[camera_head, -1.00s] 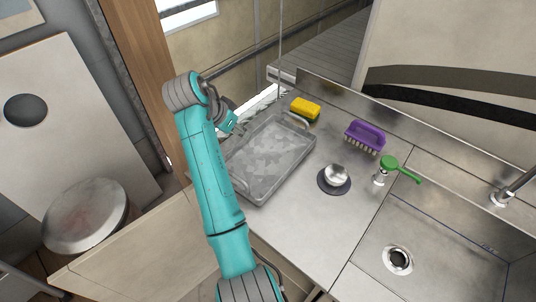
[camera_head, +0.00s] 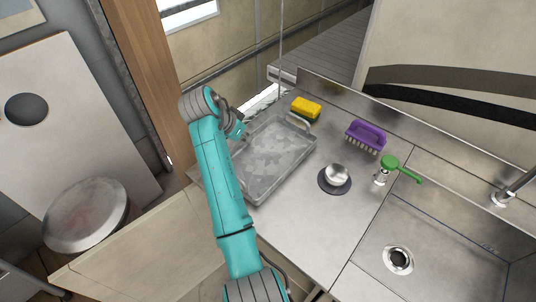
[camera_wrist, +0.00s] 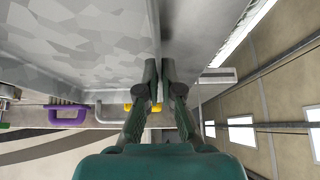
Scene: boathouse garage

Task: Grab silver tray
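The silver tray (camera_head: 275,160) is a shallow, rectangular metal tray with a mottled floor and raised handles, lying on the metal counter. In the wrist view its floor (camera_wrist: 80,40) fills the upper left. My gripper (camera_head: 238,130) is at the tray's left side in the head view, where the arm partly hides the tray. In the wrist view the two fingers of my gripper (camera_wrist: 160,68) are close together, one on each side of the tray's edge, with the thin wall between them. The exact contact at the fingertips is hard to see.
A yellow sponge (camera_head: 305,110) lies just behind the tray. A purple brush (camera_head: 366,136), a silver knob on a dark disc (camera_head: 334,180) and a green-handled tap (camera_head: 400,170) stand to its right. A sink (camera_head: 430,265) is at lower right. A wooden post (camera_head: 150,75) stands left.

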